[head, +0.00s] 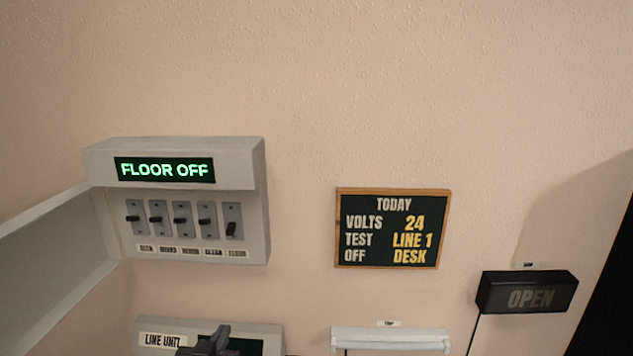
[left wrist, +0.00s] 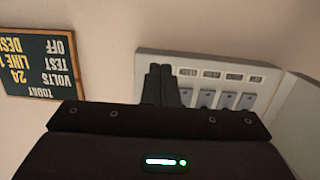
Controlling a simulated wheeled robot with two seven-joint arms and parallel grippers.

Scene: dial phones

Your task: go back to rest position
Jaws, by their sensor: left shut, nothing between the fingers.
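My left gripper (head: 218,340) shows at the bottom edge of the head view, in front of the line unit. In the left wrist view the left gripper (left wrist: 160,84) has its fingers together, with nothing between them. There it overlaps the lower edge of the switch panel (left wrist: 150,65), which appears upside down. Whether the fingers touch the panel cannot be told. In the head view the switch panel (head: 259,205) has its cover open to the left and reads FLOOR OFF in green. The rightmost switch (head: 232,222) has its lever lower than the others. My right gripper is not in view.
A line unit (head: 265,328) is on the wall below the panel, partly cut off. The open cover (head: 45,250) juts out at left. A TODAY board (head: 392,228), a white bar fixture (head: 390,340) and an unlit OPEN sign (head: 527,293) are to the right. The upper wall is clear.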

